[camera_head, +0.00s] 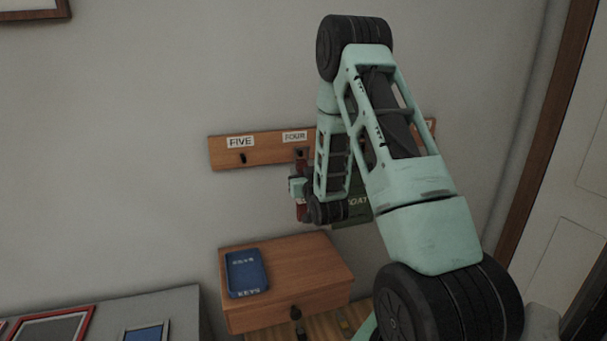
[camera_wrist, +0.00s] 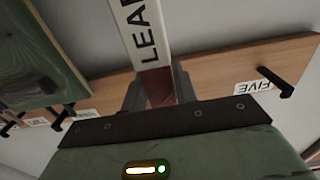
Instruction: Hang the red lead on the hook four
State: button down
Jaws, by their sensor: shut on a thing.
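The hook board (camera_head: 222,153) is a wooden strip on the wall. The FOUR label (camera_head: 295,136) sits above a dark hook (camera_head: 301,152), partly crowded by my arm. My gripper (camera_head: 299,190) is just below that hook. In the wrist view my gripper (camera_wrist: 160,98) is shut on the red lead (camera_wrist: 160,88). Its red part lies between the fingers, and a white band with black "LEA" lettering runs up out of view. A red bit of it (camera_head: 302,212) shows below the gripper in the head view. I cannot tell whether the lead touches hook four.
Hook FIVE (camera_head: 243,158) is empty at the left; it also shows in the wrist view (camera_wrist: 275,82). A green sign (camera_head: 358,208) hangs right of my gripper, partly behind my arm. Below stands a wooden cabinet (camera_head: 325,265) with a blue KEYS tray (camera_head: 246,272).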

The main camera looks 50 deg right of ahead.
jog(key=w, duration=0.1)
jog(key=w+d+f+b, duration=0.1)
jog(key=w, duration=0.1)
jog(key=shift+d+f+b, duration=0.25)
jog(key=shift+d+b, duration=0.1)
jog(key=shift+d, duration=0.05)
dwell(0.9)
jog(key=c, duration=1)
grip_release()
